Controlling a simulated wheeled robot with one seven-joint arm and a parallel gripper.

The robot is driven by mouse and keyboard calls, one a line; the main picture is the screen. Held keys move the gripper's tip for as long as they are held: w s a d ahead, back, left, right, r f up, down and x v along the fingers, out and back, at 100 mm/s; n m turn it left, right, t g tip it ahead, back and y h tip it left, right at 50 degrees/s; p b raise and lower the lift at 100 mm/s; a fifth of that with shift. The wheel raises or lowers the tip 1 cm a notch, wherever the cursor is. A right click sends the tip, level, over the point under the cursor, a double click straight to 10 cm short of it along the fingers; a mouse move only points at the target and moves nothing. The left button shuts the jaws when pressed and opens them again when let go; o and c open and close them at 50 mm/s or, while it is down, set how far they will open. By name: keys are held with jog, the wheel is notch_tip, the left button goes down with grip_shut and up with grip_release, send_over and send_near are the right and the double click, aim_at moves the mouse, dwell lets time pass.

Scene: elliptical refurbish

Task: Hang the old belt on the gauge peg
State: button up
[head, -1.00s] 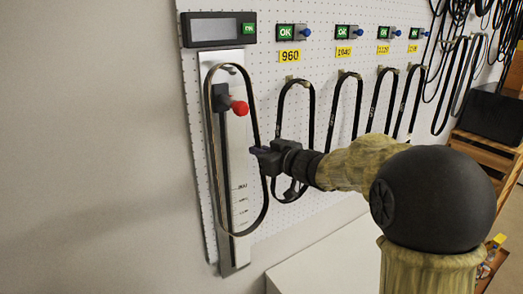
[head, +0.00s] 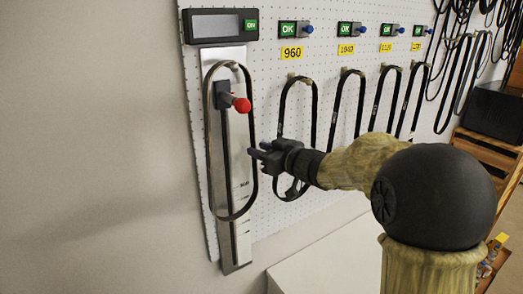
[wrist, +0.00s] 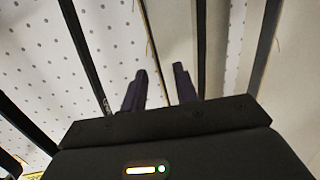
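The old belt (head: 209,150), a thin black loop, hangs long and narrow on the gauge. Its top passes over the gauge peg (head: 234,67) near the top of the metal gauge plate (head: 238,190). The loop hangs around the dark slider with the red knob (head: 242,105). My gripper (head: 257,154) is beside the belt's right strand, with its fingers apart. In the wrist view the gripper (wrist: 162,85) is open with nothing between its fingers, and a dark strand (wrist: 201,45) runs behind the right finger. Whether a finger touches the strand is unclear.
Several belts hang on the pegboard to the right, the nearest (head: 281,115) under the yellow 960 label (head: 292,53). A white surface (head: 325,250) lies below. The wall at left is bare.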

jog(key=shift+a, duration=0.1)
jog(key=b+v, duration=0.4)
jog(key=v, duration=1.3)
jog(key=shift+s, duration=0.2)
jog(key=d+f+m+h+b, duration=0.1)
jog(key=d+f+m+h, duration=0.35)
jog(key=f, duration=0.35)
jog(key=d+f+m+h, duration=0.35)
jog(key=f+h, duration=0.25)
jog(key=f, duration=0.3)
jog(key=s+a+f+m+g+b, duration=0.1)
jog(key=s+a+f+g, duration=0.1)
jog(key=s+f+g, duration=0.7)
jog(key=s+f+h, duration=0.1)
jog(key=s+f, duration=0.4)
jog(key=s, duration=0.2)
jog(key=shift+f, duration=0.4)
